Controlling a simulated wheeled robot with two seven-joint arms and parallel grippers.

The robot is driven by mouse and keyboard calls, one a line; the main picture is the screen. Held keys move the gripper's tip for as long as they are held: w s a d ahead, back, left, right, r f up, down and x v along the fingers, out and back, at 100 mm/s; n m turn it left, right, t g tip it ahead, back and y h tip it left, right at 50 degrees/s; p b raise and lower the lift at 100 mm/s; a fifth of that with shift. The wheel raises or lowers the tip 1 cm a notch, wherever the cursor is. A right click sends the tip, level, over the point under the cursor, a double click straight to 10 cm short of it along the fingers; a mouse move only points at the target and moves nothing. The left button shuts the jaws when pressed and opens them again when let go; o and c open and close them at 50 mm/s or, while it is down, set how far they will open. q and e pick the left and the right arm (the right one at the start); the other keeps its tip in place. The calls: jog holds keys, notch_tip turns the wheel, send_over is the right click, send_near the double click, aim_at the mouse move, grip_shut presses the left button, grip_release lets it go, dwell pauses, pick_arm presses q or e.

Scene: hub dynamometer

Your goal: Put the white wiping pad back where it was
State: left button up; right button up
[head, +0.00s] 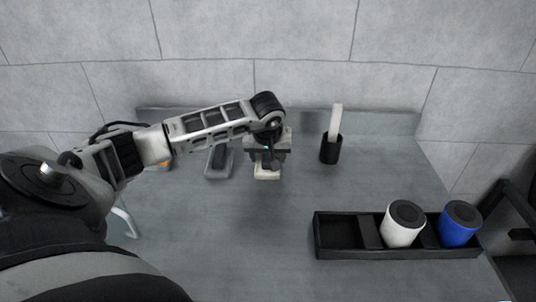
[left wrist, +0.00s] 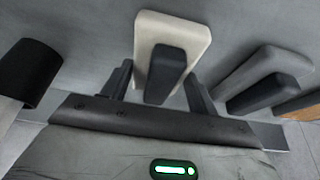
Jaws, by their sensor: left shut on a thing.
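The white wiping pad (head: 267,173) is a pale block with a dark handle, under my left gripper (head: 267,158) near the back of the grey table (head: 230,225). In the left wrist view the white pad (left wrist: 190,28) lies between the two fingers of my left gripper (left wrist: 158,88), with its dark handle toward me. The left gripper is shut on the pad's handle. I cannot tell whether the pad touches the table. My right gripper is not in view.
A grey pad with a dark handle (head: 218,163) lies just left of the white one. A black cup (head: 331,150) holding a white stick stands to the right. A black tray (head: 340,252) at front right holds a white canister (head: 402,230) and a blue canister (head: 458,228). The table's middle is clear.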

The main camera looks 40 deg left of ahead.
pick_arm(q)
jog(key=shift+f, duration=0.2)
jog(key=o, duration=0.9)
jog(key=shift+r, duration=0.1)
jog(key=shift+o, duration=0.2)
jog(key=shift+r, duration=0.4)
jog(key=v, duration=1.1)
jog(key=shift+r, duration=0.25)
jog(key=shift+s+d, duration=0.1)
